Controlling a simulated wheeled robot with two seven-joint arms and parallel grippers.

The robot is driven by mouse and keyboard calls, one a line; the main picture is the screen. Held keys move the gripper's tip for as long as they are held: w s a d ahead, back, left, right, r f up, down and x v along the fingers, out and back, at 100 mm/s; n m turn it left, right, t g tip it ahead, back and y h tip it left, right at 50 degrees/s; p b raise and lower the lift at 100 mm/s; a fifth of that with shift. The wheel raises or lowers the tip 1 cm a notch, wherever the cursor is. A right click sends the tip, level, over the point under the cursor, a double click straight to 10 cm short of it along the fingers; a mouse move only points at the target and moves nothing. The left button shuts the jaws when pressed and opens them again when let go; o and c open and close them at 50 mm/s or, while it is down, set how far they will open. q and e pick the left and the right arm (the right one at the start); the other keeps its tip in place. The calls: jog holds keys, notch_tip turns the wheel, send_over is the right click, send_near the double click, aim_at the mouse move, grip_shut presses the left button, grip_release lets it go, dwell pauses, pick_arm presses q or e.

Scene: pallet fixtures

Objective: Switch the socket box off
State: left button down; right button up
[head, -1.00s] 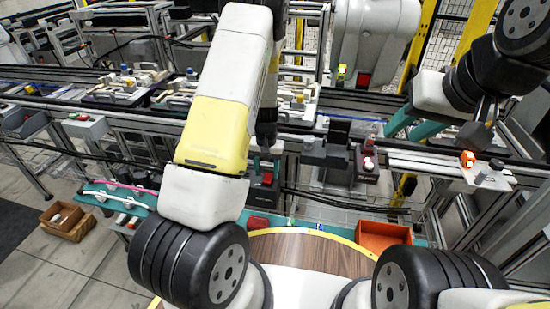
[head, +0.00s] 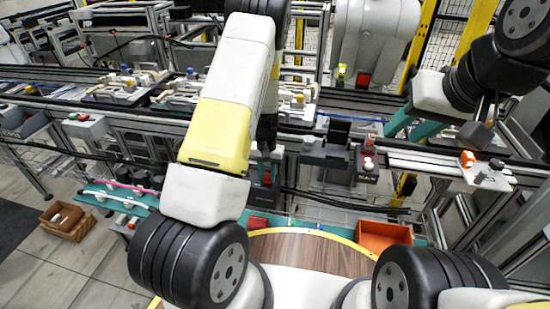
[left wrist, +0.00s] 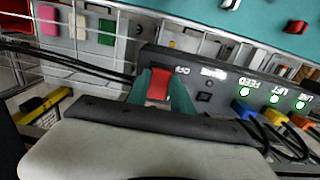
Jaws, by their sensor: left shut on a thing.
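The socket box (head: 262,196) is a dark box below the conveyor in the head view, mostly hidden behind my left arm. In the left wrist view its dark panel (left wrist: 222,92) carries a red rocker switch (left wrist: 159,85), lit green lamps and blue, yellow and orange plugs on black cables. My left gripper (left wrist: 161,75) has its teal fingers on both sides of the red switch and is shut on it. It also shows in the head view (head: 264,163). My right gripper (head: 410,126) is at the right over the conveyor, its teal fingers apart and empty.
An orange bin (head: 383,236) sits on the teal shelf below. A round wooden table (head: 310,252) is in front. Cables (head: 345,203) run right from the box.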

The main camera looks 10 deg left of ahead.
aim_at(269, 175)
pick_arm(q)
jog(key=shift+w+g, duration=0.3)
jog(key=shift+g, duration=0.8)
jog(key=shift+r, duration=0.1)
jog(key=c, duration=1.1)
grip_release()
jog(key=shift+v, duration=3.9)
